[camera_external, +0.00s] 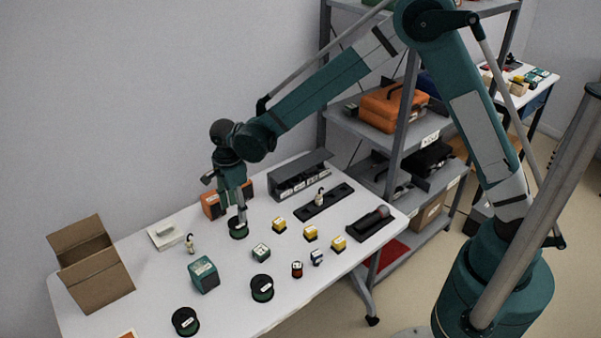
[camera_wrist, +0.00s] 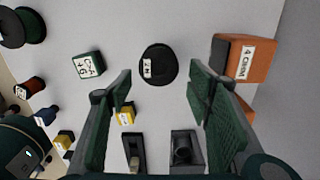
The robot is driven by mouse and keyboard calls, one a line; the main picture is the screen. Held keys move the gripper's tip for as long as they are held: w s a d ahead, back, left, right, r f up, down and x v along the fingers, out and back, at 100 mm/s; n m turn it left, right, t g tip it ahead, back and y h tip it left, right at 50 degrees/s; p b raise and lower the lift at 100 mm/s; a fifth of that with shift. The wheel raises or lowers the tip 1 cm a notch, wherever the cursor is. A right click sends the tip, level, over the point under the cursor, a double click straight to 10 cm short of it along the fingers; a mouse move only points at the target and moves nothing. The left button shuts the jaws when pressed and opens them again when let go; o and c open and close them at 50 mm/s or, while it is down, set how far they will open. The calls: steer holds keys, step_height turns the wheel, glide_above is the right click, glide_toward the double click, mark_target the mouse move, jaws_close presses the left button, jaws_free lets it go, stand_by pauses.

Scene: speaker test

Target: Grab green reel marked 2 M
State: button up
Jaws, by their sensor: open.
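A dark round reel with a white label reading 2 M (camera_wrist: 158,64) lies flat on the table, just beyond and between my fingertips in the wrist view. In the external view this reel (camera_external: 238,232) shows a green side and sits under my gripper (camera_external: 236,209). My gripper (camera_wrist: 161,82) is open, with one finger on each side of the reel in the picture and nothing held. The fingers partly cover the reel in the external view. Whether the fingertips have reached its height is hard to tell.
An orange box (camera_wrist: 243,62) stands close to the right finger. A small green labelled block (camera_wrist: 87,65) and a yellow block (camera_wrist: 125,115) are near the left finger. Other reels (camera_external: 262,288) (camera_external: 185,321) lie at the table's front. A cardboard box (camera_external: 92,265) is at left.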

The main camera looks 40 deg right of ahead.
mark_target(235, 225)
steer(key=shift+f, duration=1.15)
steer(key=shift+s+f+b, duration=0.1)
steer(key=shift+f+b, duration=0.7)
steer(key=shift+f, duration=1.8)
steer(key=shift+c, duration=0.2)
steer(key=c, duration=0.7)
